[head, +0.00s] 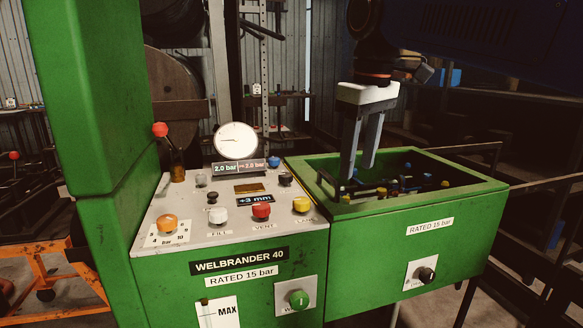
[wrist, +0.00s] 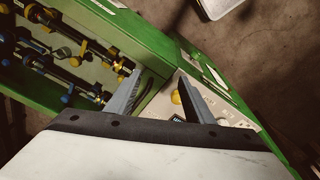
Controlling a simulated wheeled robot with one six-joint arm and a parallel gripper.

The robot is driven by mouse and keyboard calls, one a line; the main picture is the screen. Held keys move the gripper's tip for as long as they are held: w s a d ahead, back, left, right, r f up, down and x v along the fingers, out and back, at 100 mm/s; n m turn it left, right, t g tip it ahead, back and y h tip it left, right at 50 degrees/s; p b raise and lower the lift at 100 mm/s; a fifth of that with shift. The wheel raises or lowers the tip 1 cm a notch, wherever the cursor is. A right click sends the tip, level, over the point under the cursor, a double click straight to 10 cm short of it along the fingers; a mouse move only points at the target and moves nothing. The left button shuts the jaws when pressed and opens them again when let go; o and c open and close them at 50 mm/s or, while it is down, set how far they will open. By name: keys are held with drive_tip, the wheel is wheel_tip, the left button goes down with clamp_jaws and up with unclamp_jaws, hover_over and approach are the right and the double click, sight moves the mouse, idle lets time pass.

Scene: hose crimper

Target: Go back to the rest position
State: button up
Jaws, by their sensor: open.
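My gripper (head: 359,172) is open with nothing between its fingers. In the head view it points down over the left part of the green open-topped box (head: 404,214), its fingertips near the box's left inner edge. In the wrist view the two grey fingers (wrist: 157,88) stand apart, one over the box's green rim, the other over the panel. I cannot tell whether the fingertips are below the rim. Inside the box are black fittings (wrist: 67,52) with yellow and blue ends, partly hidden by the front wall in the head view.
Left of the box is the grey control panel (head: 232,234) with coloured knobs, a round gauge (head: 235,141) and a red-ball lever (head: 160,130). A tall green column (head: 92,95) stands at the far left. An orange frame (head: 72,268) is at lower left. Shelving stands behind.

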drive_tip(key=s+d+f+m+t, duration=0.1)
drive_tip(key=s+d+f+m, duration=0.2)
drive_tip(key=f, duration=0.7)
drive_tip(key=s+d+f+m+t, duration=0.1)
drive_tip(key=s+d+f+m, duration=0.1)
drive_tip(key=s+d+f, duration=0.5)
drive_tip(key=s+d+f+m+t, duration=0.1)
drive_tip(key=s+d+f+m, duration=0.2)
drive_tip(key=f, duration=1)
drive_tip(key=s+d, duration=0.2)
drive_tip(key=s, duration=0.2)
drive_tip(key=shift+s+d+m+h, duration=0.25)
drive_tip(key=shift+d+m+h, duration=0.05)
drive_tip(key=shift+d, duration=0.1)
